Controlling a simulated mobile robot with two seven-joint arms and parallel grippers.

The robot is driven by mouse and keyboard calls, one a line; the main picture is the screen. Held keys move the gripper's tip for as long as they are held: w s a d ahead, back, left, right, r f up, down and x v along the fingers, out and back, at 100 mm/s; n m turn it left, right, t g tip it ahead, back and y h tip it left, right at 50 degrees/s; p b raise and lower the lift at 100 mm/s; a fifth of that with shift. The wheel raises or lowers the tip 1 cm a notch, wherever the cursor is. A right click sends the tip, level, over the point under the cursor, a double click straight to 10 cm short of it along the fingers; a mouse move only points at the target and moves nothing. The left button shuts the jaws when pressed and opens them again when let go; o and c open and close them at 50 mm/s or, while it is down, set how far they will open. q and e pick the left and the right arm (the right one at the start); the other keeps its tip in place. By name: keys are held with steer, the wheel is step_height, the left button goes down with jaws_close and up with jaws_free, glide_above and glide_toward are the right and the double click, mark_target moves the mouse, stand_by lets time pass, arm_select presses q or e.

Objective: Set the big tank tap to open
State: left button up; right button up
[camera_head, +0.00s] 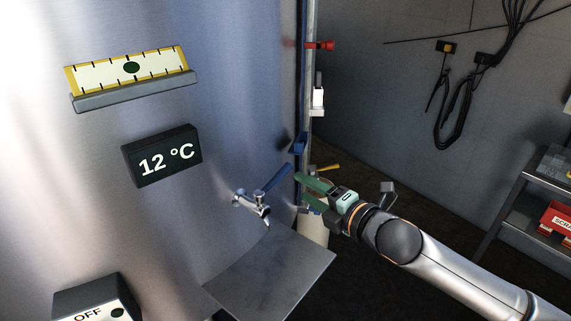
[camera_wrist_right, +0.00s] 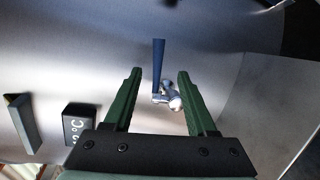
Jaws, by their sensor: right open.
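The big tank (camera_head: 225,90) is a tall shiny metal cylinder filling the left of the head view. Its tap (camera_head: 252,203) is a small chrome spout with a blue lever (camera_head: 273,180) that slants up to the right. In the right wrist view the tap (camera_wrist_right: 168,98) and its upright blue lever (camera_wrist_right: 158,66) show between and beyond the two fingers. My right gripper (camera_head: 306,188) has green fingers and is open, pointing left at the lever, with no clear contact. It also shows in the wrist view (camera_wrist_right: 158,96). My left gripper is not in view.
A grey metal shelf (camera_head: 275,272) juts out below the tap. A 12 °C display (camera_head: 162,156), a level gauge (camera_head: 131,75) and an OFF box (camera_head: 97,301) are on the tank. A pipe with a red valve handle (camera_head: 319,45) stands behind. A rack (camera_head: 530,185) is at the right.

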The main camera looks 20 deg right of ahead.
mark_target(279, 176)
steer(key=x, duration=1.2)
steer(key=shift+w+r+p, duration=0.2)
steer(key=shift+p, duration=0.25)
jaws_close()
stand_by(1.0)
